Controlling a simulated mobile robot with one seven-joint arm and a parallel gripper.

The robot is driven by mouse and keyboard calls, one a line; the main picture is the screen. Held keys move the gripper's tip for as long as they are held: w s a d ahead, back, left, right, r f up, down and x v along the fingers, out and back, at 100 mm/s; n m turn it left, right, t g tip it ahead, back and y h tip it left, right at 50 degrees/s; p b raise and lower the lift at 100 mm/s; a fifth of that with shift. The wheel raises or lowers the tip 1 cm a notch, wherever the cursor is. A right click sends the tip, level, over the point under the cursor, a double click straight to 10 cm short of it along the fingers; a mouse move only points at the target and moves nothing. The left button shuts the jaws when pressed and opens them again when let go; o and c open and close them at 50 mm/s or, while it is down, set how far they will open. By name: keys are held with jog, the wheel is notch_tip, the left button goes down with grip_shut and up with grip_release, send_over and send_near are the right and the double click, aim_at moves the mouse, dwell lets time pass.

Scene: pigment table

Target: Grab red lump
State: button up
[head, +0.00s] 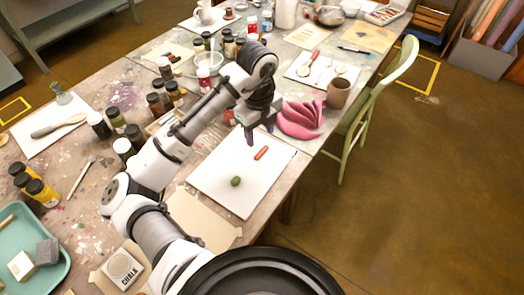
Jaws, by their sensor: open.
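A small orange-red lump (261,153), elongated in shape, lies on a white board (215,188) near its far right part. A dark green oval lump (235,182) lies on the same board, nearer to me and left of the red one. My gripper (260,137) is open and empty, pointing down just beyond the red lump in the picture. Its fingers appear above the board's far edge; their exact height over the board I cannot tell. Nothing covers the red lump.
A pink folded cloth-like thing (300,118) lies right of my gripper, with a brown cup (338,92) behind it. Several dark jars (160,100) stand left of my arm. A green chair (385,95) stands at the table's right side.

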aim_at(261, 151)
jog(key=shift+d+f+p, duration=0.15)
jog(key=shift+f+p, duration=0.35)
jog(key=shift+f, duration=2.9)
jog(key=shift+c, duration=0.6)
jog(key=shift+r, duration=0.1)
